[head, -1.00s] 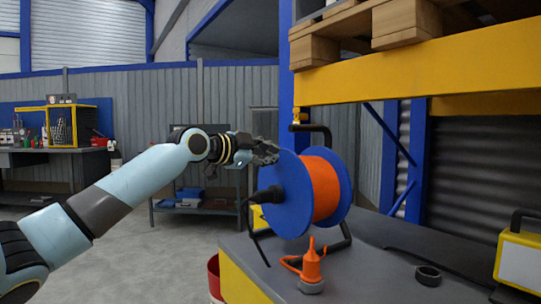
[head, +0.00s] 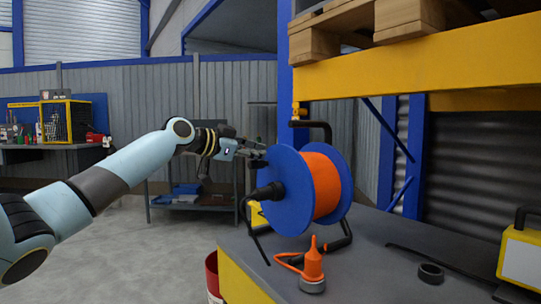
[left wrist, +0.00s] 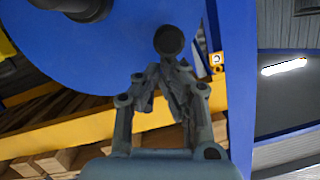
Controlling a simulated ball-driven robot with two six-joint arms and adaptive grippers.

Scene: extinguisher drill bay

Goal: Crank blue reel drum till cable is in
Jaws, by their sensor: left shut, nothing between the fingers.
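The blue reel drum (head: 286,215) stands upright in a black frame on the bench, with orange cable (head: 324,185) wound on it. A black part (head: 265,192) sticks out from its near face. In the left wrist view, the drum's blue face (left wrist: 120,50) fills the upper left, with a dark round knob (left wrist: 168,40) near its rim. My left gripper (head: 262,153) is at the drum's upper left edge. Its fingertips (left wrist: 166,68) are shut and empty, just below the knob in that view; I cannot tell whether they touch it. An orange plug (head: 313,265) stands on the bench beside the reel.
The grey-topped bench (head: 375,275) also holds a black ring (head: 430,273) and a yellow-and-white case (head: 520,255). A yellow beam (head: 400,75) with a wooden pallet (head: 370,25) hangs over it. A red bin (head: 213,275) stands at the bench's left. Open floor lies left.

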